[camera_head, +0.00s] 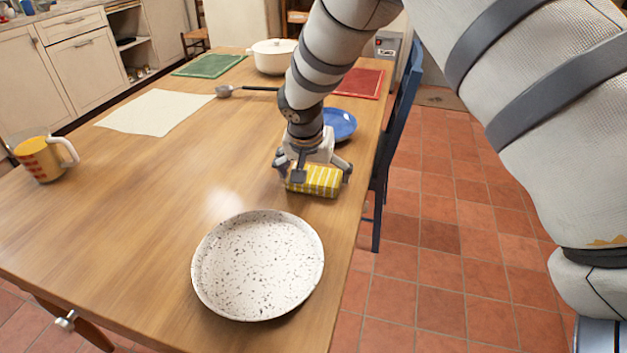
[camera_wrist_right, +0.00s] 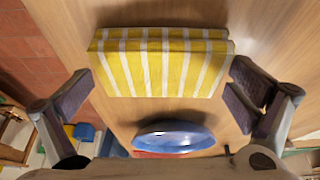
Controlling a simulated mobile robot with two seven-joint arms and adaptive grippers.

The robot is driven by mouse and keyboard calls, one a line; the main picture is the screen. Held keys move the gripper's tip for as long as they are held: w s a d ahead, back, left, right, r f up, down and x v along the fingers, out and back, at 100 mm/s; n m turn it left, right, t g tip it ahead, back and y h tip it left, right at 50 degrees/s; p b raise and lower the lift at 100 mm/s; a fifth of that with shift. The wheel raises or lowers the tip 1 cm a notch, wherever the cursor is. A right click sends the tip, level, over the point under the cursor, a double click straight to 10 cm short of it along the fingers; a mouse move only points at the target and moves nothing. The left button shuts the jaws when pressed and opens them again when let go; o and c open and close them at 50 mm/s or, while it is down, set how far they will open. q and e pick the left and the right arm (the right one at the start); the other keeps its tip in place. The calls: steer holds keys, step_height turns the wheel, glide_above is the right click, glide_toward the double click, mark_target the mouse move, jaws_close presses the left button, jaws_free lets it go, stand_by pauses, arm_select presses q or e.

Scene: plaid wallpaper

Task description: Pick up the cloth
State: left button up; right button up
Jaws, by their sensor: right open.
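The yellow-and-white striped cloth (camera_head: 319,182), folded into a thick block, lies on the wooden table near its right edge. It also fills the upper middle of the right wrist view (camera_wrist_right: 165,65). My right gripper (camera_head: 313,173) is directly above the cloth and open, its fingers spread at the cloth's two ends. In the right wrist view, a finger stands on either side of the cloth, with visible gaps, so it is not gripped. The gripper hides part of the cloth's far side in the head view. My left gripper is not in view.
A speckled plate (camera_head: 258,265) is in front of the cloth, and a blue plate (camera_head: 340,123) is behind it. A mug (camera_head: 44,158), cream sheet (camera_head: 157,111), ladle (camera_head: 226,91), white pot (camera_head: 272,56) and two boards lie farther off. A blue chair (camera_head: 401,110) stands right.

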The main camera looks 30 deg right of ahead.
mark_target(316, 178)
steer(key=shift+w, duration=0.1)
steer(key=c, duration=0.8)
steer(key=shift+o, duration=0.2)
steer(key=shift+r, duration=0.15)
steer(key=r, duration=0.3)
steer(key=s+r+p, duration=0.1)
steer(key=shift+a+r, duration=0.1)
steer(key=shift+r, duration=0.3)
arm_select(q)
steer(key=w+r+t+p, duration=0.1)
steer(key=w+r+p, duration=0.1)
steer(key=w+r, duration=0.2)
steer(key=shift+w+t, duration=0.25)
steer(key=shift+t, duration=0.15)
arm_select(e)
steer(key=s+a+r, duration=0.2)
steer(key=s+r, duration=0.6)
steer(key=s, duration=0.5)
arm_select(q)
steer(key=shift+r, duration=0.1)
arm_select(e)
steer(key=shift+a, duration=0.1)
